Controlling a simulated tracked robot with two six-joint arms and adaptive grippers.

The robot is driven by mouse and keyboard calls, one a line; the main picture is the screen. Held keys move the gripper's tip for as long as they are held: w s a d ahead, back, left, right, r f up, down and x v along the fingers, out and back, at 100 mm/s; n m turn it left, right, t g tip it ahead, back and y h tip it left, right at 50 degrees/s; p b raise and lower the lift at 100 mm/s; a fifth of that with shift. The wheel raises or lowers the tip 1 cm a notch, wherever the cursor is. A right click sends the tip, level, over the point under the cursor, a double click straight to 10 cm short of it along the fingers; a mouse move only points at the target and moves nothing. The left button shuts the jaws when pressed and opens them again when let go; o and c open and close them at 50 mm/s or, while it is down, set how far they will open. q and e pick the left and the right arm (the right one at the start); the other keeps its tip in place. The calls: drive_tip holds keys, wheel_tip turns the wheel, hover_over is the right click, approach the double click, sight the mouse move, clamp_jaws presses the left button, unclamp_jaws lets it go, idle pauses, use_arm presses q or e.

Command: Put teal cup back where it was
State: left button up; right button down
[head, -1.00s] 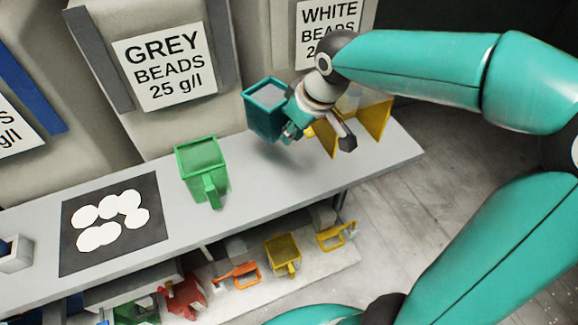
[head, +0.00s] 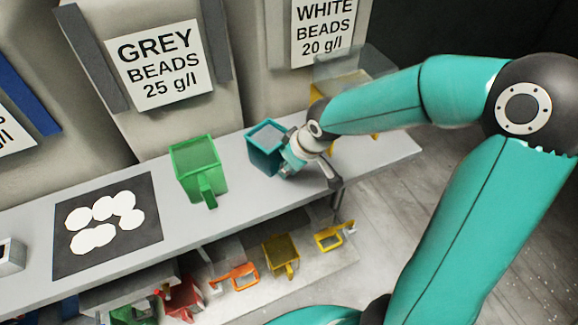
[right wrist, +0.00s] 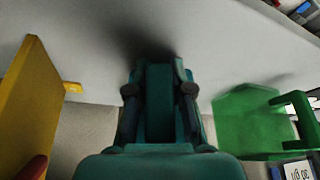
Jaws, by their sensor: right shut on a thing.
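The teal cup (head: 261,158) has a squarish open top with pale grey inside. In the head view it is upright at the shelf surface, right of the green cup; I cannot tell whether its base touches. My right gripper (head: 287,163) is shut on its handle side, at the cup's right. In the right wrist view the teal handle (right wrist: 160,105) lies between the two fingers, with the cup body (right wrist: 160,166) below. My left gripper is not in view.
The green cup (head: 198,168) stands left on the grey shelf (head: 235,205). A black mat (head: 72,255) with white discs lies further left. A yellow container (right wrist: 28,95) stands close on the other side, partly behind my arm. Orange and yellow scoops lie on the lower shelf (head: 255,292).

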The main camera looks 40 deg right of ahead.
drive_tip(key=shift+f, duration=0.15)
drive_tip(key=c, duration=1)
unclamp_jaws()
drive_tip(key=shift+c, duration=0.2)
drive_tip(key=shift+r, duration=0.35)
drive_tip(key=p+v, duration=0.1)
drive_tip(key=v, duration=1)
drive_tip(key=shift+r, duration=0.35)
drive_tip(key=shift+s, duration=0.1)
